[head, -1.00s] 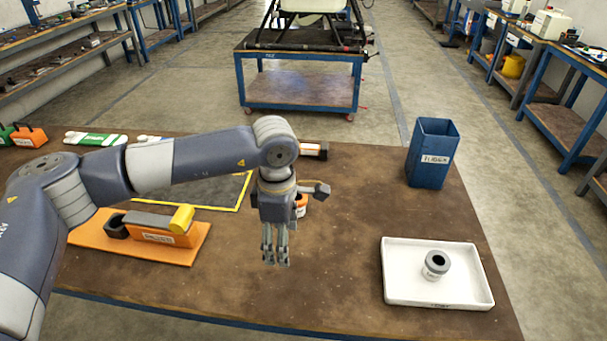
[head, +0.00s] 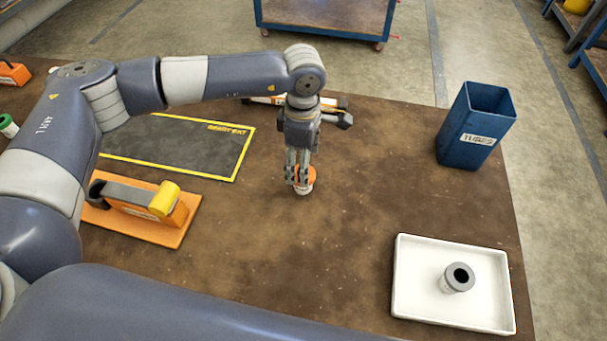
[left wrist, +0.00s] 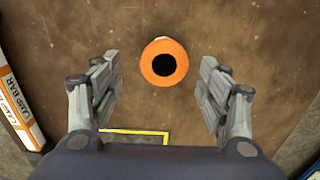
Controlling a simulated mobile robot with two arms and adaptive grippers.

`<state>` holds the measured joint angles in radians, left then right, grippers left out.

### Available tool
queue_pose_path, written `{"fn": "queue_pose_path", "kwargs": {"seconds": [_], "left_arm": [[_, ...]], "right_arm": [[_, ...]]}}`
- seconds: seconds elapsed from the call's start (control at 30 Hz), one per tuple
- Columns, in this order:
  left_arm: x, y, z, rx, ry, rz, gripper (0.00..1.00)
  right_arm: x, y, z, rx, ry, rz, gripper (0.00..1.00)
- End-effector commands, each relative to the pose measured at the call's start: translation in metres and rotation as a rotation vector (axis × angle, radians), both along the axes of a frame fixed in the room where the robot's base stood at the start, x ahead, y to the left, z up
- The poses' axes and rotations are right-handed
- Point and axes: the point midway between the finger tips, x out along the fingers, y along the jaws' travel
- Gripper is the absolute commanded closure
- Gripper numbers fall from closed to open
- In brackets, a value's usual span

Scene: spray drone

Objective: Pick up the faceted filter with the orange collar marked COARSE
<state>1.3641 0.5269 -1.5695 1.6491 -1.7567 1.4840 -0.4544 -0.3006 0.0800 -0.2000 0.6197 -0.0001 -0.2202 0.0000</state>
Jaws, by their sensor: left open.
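The filter with the orange collar (head: 305,178) stands upright on the brown table, partly hidden behind my left gripper's fingers in the head view. In the left wrist view its orange ring (left wrist: 164,63) with a dark central hole shows from above, between and slightly beyond the fingertips. Its marking cannot be read. My left gripper (head: 298,178) points down over the filter, open, with a finger on either side and a gap to each in the left wrist view (left wrist: 160,90). My right gripper is not in view.
A white tray (head: 408,300) at the right holds a grey-collared filter (head: 458,278). A blue TUBES bin (head: 476,128) stands at the back right. An orange fixture (head: 150,212) and a yellow-edged dark mat (head: 180,145) lie left. A labelled bar box (left wrist: 18,100) lies near the gripper.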

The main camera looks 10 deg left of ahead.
Motion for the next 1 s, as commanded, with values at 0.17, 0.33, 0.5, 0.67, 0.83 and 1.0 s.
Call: {"fn": "queue_pose_path", "kwargs": {"seconds": [0.17, 0.33, 0.5, 0.67, 0.83, 1.0], "left_arm": [[-0.002, 0.000, -0.012, 0.000, 0.002, 0.000, 0.31], [-0.008, -0.001, -0.034, 0.001, 0.003, -0.001, 0.31], [-0.007, -0.001, -0.056, 0.000, 0.000, 0.002, 0.31], [-0.007, -0.001, -0.061, 0.000, -0.001, 0.002, 0.31], [-0.007, -0.001, -0.061, 0.000, -0.001, 0.002, 0.42], [-0.007, -0.001, -0.061, 0.000, -0.001, 0.002, 0.77]], "right_arm": [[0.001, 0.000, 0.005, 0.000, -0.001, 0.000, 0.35], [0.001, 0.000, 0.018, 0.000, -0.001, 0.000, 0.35], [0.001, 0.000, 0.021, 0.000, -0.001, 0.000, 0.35], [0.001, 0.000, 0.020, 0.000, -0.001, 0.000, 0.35], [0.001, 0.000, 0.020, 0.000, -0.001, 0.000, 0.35], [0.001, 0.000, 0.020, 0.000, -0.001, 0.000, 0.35]]}}
